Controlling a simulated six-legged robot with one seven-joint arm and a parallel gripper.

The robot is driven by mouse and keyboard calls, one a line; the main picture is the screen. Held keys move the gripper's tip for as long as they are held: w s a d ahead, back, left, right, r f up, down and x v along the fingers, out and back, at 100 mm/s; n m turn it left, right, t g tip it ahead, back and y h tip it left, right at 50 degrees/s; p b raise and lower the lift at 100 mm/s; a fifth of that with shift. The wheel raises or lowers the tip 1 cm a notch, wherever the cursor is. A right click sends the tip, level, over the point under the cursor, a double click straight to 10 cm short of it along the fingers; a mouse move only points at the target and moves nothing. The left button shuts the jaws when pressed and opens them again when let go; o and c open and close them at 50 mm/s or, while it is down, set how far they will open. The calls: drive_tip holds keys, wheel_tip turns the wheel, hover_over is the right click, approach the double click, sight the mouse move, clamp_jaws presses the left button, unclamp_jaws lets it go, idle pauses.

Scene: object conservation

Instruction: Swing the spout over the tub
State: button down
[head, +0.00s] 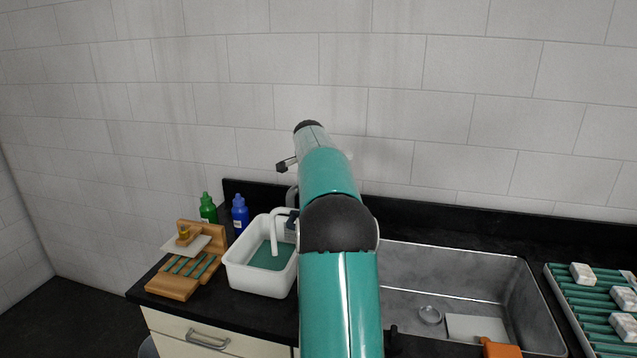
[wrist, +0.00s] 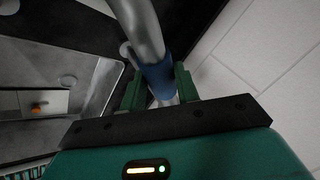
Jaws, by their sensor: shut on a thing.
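In the wrist view a grey metal spout (wrist: 141,30) with a blue collar (wrist: 158,76) runs down between the two green fingers of my gripper (wrist: 159,88). The fingers are shut on the spout at the collar. The white tub (head: 236,279), teal inside, stands on the counter left of the sink. A thin white curved tube (head: 274,238) reaches down over the tub's inside. I cannot tell whether it joins the spout.
The steel sink (head: 465,270) lies right of my arm, with a pale plate and an orange object (head: 500,348) near its front. A green rack (head: 570,310) with white blocks is at far right. A wooden rack (head: 172,284) and green and blue bottles (head: 240,216) stand left.

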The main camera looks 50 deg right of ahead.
drive_tip(key=shift+w+d+m+g+h, duration=0.25)
drive_tip(key=shift+w+m+g+h, duration=0.15)
drive_tip(key=shift+w+m, duration=0.5)
drive_tip(key=shift+r, duration=0.1)
drive_tip(key=c, duration=1)
unclamp_jaws()
drive_tip(key=shift+w, duration=0.15)
drive_tip(key=shift+c, duration=0.2)
drive_tip(key=v, duration=1.3)
drive_tip(key=shift+s+r, duration=0.2)
drive_tip(key=shift+r, duration=0.15)
drive_tip(key=shift+a, duration=0.2)
